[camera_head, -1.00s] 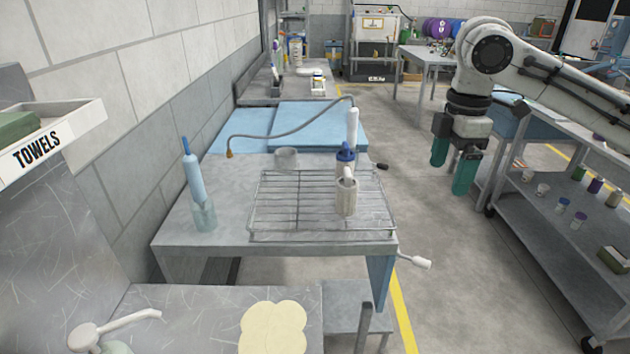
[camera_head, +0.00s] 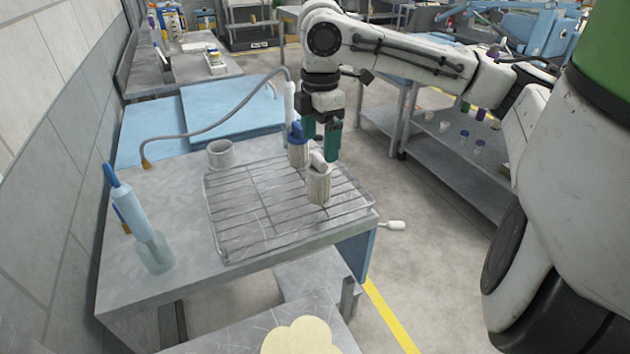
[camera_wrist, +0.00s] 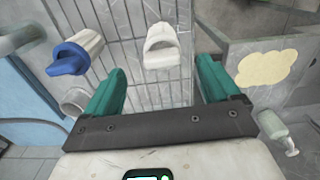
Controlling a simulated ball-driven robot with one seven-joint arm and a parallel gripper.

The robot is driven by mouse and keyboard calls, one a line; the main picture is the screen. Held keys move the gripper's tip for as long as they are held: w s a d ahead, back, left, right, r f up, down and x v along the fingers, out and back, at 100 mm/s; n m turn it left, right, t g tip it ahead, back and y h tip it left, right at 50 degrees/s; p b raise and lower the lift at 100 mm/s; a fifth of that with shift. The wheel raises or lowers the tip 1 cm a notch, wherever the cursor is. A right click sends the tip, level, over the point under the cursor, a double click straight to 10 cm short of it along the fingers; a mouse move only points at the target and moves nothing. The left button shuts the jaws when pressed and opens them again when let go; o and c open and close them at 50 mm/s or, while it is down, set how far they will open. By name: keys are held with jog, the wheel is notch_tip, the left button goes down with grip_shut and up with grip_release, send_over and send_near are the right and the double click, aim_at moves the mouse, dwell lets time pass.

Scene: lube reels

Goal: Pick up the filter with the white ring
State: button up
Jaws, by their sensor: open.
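The filter with the white ring (camera_head: 318,188) stands upright on the wire rack (camera_head: 245,250) near its right side, with a pale ribbed body and a white top. A filter with a blue ring (camera_head: 297,152) stands just behind it. My gripper (camera_head: 322,150) is open and empty, above and close to both filters, its green fingers pointing down. In the wrist view, the white-ringed filter (camera_wrist: 161,48) lies ahead between the open fingers, apart from them. The blue-ringed filter (camera_wrist: 78,55) is beyond the left finger.
The rack stands on a grey table (camera_head: 130,275). A grey cup (camera_head: 220,153) and a hose (camera_head: 220,130) are behind the rack. A blue bottle in a clear holder (camera_head: 155,252) stands at the left. A shelf cart (camera_head: 440,150) stands at the right.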

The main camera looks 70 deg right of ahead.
aim_at(319, 156)
jog(key=shift+a+f, duration=0.2)
jog(key=shift+f, duration=2.75)
jog(key=shift+c, duration=0.3)
jog(key=c, duration=1.4)
jog(key=shift+r, duration=0.1)
jog(key=shift+c, duration=0.2)
jog(key=shift+r, duration=0.5)
notch_tip(319, 156, up, 2)
jog(key=shift+r, duration=0.1)
jog(key=s+a+r, duration=0.6)
jog(key=s+r, duration=0.3)
jog(key=s, duration=0.3)
jog(key=shift+s+a+r, duration=0.15)
jog(key=shift+a+r, duration=0.2)
jog(key=shift+a, duration=0.05)
